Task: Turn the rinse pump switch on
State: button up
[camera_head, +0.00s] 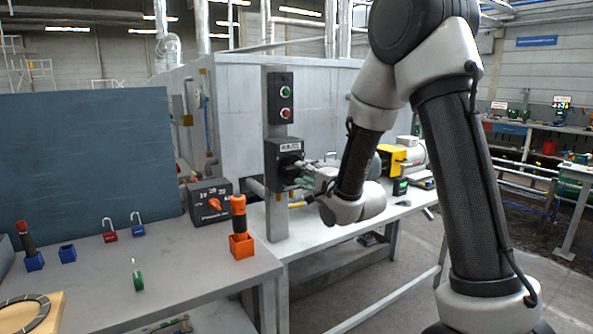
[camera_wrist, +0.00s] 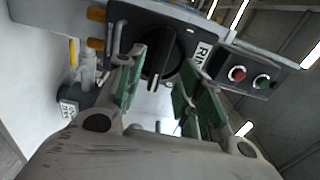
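The rinse pump switch is a dark box (camera_head: 271,157) with a pale label and a round black rotary knob, mounted on a grey post. In the wrist view the black knob (camera_wrist: 162,56) shows, its raised bar roughly upright in the picture, beside a label (camera_wrist: 201,54) reading "RIN…". My gripper (camera_head: 303,172) is close in front of the knob. In the wrist view my gripper (camera_wrist: 160,72) is open, its green-padded fingers on either side of the knob. I cannot tell whether they touch it.
A box with green and red push buttons (camera_head: 286,98) is above the switch on the post (camera_head: 276,215). A box with an orange knob (camera_head: 209,202) and an orange cylinder in an orange holder (camera_head: 241,244) stand on the left table. A yellow and grey machine (camera_head: 399,158) is behind my arm.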

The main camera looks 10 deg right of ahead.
aim_at(298, 169)
jog(key=x, duration=0.5)
jog(key=shift+w+a, duration=0.1)
jog(key=shift+w, duration=0.2)
grip_shut()
